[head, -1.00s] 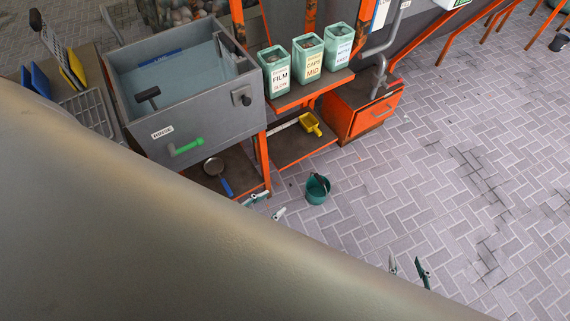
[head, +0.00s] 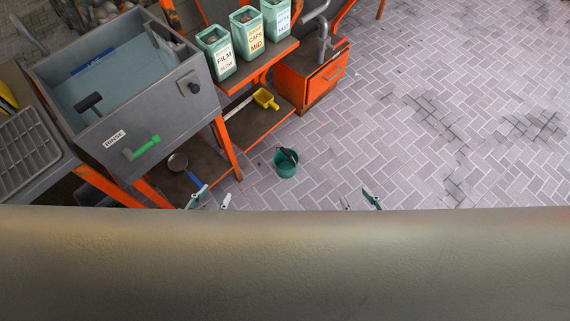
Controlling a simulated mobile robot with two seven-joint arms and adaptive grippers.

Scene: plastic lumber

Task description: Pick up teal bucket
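The teal bucket (head: 286,168) stands upright on the brick floor, right of the orange-legged rack, with a dark handle or tool showing at its top. My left gripper (head: 210,199) shows only its fingertips, spread apart, to the lower left of the bucket and apart from it. My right gripper (head: 361,201) also shows only its fingertips, spread apart, to the lower right of the bucket. Nothing shows between either pair of fingertips. The rest of both grippers is hidden behind a large part of my own body.
A grey sink (head: 150,100) and an orange shelf (head: 262,63) with labelled teal containers stand at left. A yellow scoop (head: 265,99) and a pan (head: 179,163) lie on low shelves. An orange cabinet (head: 311,78) stands behind the bucket. The floor (head: 430,130) at right is open.

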